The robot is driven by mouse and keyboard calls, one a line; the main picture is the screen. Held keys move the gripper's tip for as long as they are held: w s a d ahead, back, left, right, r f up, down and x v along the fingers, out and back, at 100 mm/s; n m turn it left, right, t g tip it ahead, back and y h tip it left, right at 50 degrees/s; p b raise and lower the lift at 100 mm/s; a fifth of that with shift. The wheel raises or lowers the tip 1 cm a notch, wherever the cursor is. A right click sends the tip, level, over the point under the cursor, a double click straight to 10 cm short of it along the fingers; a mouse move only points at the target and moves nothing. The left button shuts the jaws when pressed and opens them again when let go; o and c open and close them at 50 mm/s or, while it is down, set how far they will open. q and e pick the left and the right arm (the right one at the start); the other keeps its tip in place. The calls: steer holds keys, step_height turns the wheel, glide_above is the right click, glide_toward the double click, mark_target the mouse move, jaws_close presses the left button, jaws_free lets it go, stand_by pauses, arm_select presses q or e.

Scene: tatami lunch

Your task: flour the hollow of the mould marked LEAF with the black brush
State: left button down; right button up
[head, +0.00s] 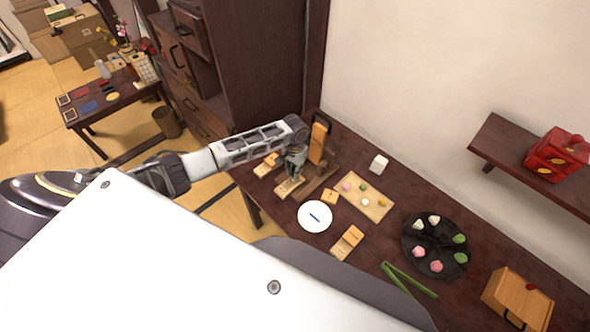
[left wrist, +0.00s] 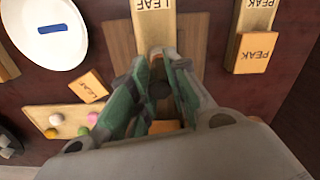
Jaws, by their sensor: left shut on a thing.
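My left gripper (head: 293,172) is over the inner end of a pale wooden mould (head: 289,187). In the left wrist view this mould (left wrist: 154,22) reads LEAF; it lies beyond my fingertips (left wrist: 160,62). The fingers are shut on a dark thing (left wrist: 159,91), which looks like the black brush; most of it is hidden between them. I cannot tell whether it touches the mould, and the hollow does not show clearly. The mould marked PEAK (left wrist: 254,48) lies beside it; in the head view it is left of the gripper (head: 268,165). My right gripper is not in view.
An upright wooden block (head: 319,141) stands close behind the gripper. A white plate with a blue mark (head: 315,217), a small LEAF tag (left wrist: 87,85), a board of sweets (head: 363,197), a dark round tray (head: 409,247) and green tongs (head: 408,279) share the table.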

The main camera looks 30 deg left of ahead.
arm_select(q)
steer(key=shift+w+d, duration=0.15)
steer(key=shift+d, duration=0.05)
stand_by(0.5)
steer(key=shift+s+a, duration=0.1)
steer(key=shift+s, duration=0.3)
stand_by(0.4)
steer(key=shift+w, duration=0.2)
stand_by(0.6)
steer(key=shift+r, duration=0.1)
steer(key=shift+r, duration=3.9)
steer(key=shift+s, duration=0.1)
